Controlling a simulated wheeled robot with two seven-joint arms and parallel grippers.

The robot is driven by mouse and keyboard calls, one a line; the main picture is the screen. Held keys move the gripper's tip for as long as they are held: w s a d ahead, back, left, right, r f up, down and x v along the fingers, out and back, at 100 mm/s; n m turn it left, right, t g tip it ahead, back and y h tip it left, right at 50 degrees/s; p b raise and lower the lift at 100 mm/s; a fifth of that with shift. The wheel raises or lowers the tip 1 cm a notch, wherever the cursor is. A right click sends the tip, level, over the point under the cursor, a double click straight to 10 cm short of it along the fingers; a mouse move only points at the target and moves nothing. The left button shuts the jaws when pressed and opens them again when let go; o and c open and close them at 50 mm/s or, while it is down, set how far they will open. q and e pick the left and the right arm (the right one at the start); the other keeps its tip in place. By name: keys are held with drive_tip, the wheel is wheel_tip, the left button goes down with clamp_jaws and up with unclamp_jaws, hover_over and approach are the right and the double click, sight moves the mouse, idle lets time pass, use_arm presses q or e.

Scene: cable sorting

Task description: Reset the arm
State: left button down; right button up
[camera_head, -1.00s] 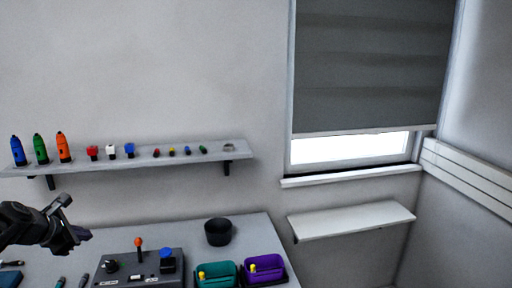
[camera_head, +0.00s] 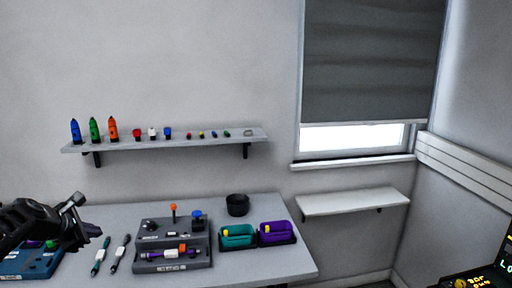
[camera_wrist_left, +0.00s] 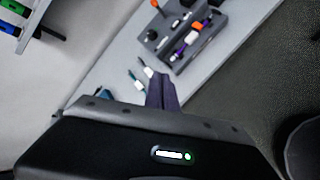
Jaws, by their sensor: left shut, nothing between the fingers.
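My left gripper (camera_head: 80,222) is in the head view at the lower left, above the left part of the table (camera_head: 262,208). Its fingers are shut with nothing between them. In the left wrist view the closed dark fingers (camera_wrist_left: 161,92) point toward the table, apart from everything on it. The arm and gripper partly cover a blue tray (camera_head: 40,262). My right gripper is not in view.
A grey control box (camera_head: 150,232) with a holder in front bears a purple, white and orange cable. Two cables lie beside it. A black cup (camera_head: 237,205), a teal bin (camera_head: 237,237) and a purple bin (camera_head: 275,233) stand right. A wall shelf (camera_head: 170,141) carries bottles and small blocks.

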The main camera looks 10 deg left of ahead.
use_arm(q)
drive_tip(key=w+d+f+m+g+y, duration=0.1)
drive_tip(key=d+f+m, duration=0.2)
drive_tip(key=f+m, duration=0.35)
drive_tip(key=w+d+f+m+g, duration=0.1)
drive_tip(key=d+f+m, duration=0.2)
drive_tip(key=f, duration=0.7)
drive_tip(key=s+d+f+m+g+h, duration=0.1)
drive_tip(key=s+d+f+m, duration=0.15)
drive_tip(key=d+f, duration=0.45)
drive_tip(key=s+d+f+m, duration=0.2)
drive_tip(key=d+f+m, duration=0.2)
drive_tip(key=d+f, duration=0.25)
drive_tip(key=s+d+f+m+g+h, duration=0.1)
drive_tip(key=s+d+f+m+g, duration=0.1)
drive_tip(key=s+d+f, duration=0.3)
drive_tip(key=s+d+f+m+g+h, duration=0.2)
drive_tip(key=s+d+f+m, duration=0.2)
drive_tip(key=s+d, duration=0.8)
drive_tip(key=s+d+f+m+g+h, duration=0.1)
drive_tip(key=s+d+f+m+g, duration=0.1)
drive_tip(key=s+d+f, duration=0.4)
drive_tip(key=s+d+m, duration=0.1)
drive_tip(key=s+d, duration=0.2)
drive_tip(key=s, duration=0.1)
drive_tip(key=shift+s+d+f+h, duration=0.25)
drive_tip(key=shift+f+h, duration=0.05)
drive_tip(key=shift+f, duration=0.1)
